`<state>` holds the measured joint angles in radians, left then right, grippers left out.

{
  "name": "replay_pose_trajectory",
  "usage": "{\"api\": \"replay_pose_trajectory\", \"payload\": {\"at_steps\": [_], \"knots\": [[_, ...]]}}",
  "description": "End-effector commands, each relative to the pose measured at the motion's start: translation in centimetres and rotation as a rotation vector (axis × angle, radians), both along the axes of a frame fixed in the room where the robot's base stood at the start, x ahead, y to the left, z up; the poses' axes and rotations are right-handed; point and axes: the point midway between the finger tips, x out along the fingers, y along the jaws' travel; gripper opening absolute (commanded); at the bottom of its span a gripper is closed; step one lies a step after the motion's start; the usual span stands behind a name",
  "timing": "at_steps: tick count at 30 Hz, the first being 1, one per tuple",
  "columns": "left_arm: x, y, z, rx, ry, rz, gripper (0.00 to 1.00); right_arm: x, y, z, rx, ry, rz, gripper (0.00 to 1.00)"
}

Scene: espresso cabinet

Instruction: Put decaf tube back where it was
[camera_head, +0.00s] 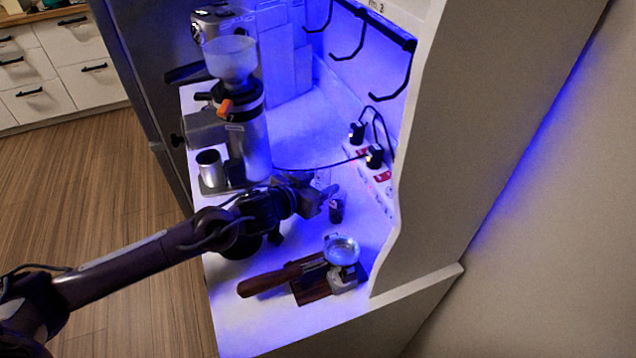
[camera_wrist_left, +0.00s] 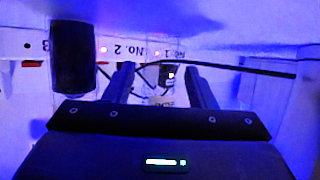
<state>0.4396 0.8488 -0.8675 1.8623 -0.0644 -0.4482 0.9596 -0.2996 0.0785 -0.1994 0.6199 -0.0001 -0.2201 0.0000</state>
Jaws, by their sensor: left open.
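A small dark cylinder (camera_head: 336,212), which looks like the decaf tube, stands on the white counter just beyond my left fingertips in the head view. In the left wrist view a dark upright cylinder (camera_wrist_left: 73,60), probably the same tube, is left of the fingers, outside the gap between them. My left gripper (camera_head: 324,199) is open and low over the counter; its two fingers (camera_wrist_left: 160,76) hold nothing. A pale surface with labels such as "No. 2" (camera_wrist_left: 128,49) shows behind the fingers. I cannot read any label on the tube. My right gripper is not in view.
A coffee grinder (camera_head: 248,135) and a metal cup (camera_head: 210,168) stand behind my left arm. A portafilter (camera_head: 341,250) rests on a wooden stand in front. A power strip (camera_head: 375,180) with plugs and cables lies along the cabinet's right wall. Black hooks (camera_head: 349,40) hang above.

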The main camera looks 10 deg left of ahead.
Motion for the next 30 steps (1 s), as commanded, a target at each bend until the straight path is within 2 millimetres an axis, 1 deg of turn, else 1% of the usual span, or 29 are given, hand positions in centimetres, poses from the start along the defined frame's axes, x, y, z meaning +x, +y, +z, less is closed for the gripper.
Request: {"api": "replay_pose_trajectory", "payload": {"at_steps": [5,8,11,15,20,25,30], "knots": [[-0.1,0.1,0.5,0.001,-0.002,-0.001,0.51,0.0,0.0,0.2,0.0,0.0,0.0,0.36],[-1.2,0.7,0.7,0.001,-0.001,0.001,0.51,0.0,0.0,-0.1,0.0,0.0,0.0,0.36],[-2.9,1.4,1.4,0.004,0.0,-0.002,0.51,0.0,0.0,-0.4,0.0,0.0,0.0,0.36],[-5.6,2.7,2.5,0.007,0.002,-0.003,0.51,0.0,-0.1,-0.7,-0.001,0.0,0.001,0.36],[-8.0,3.8,3.7,0.005,0.002,-0.002,0.51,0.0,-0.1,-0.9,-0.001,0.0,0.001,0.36],[-9.3,4.6,4.4,0.003,0.001,0.0,0.51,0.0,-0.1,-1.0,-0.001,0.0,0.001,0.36],[-10.0,4.8,4.8,0.001,0.0,0.0,0.51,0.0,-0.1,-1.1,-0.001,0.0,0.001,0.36]]}}
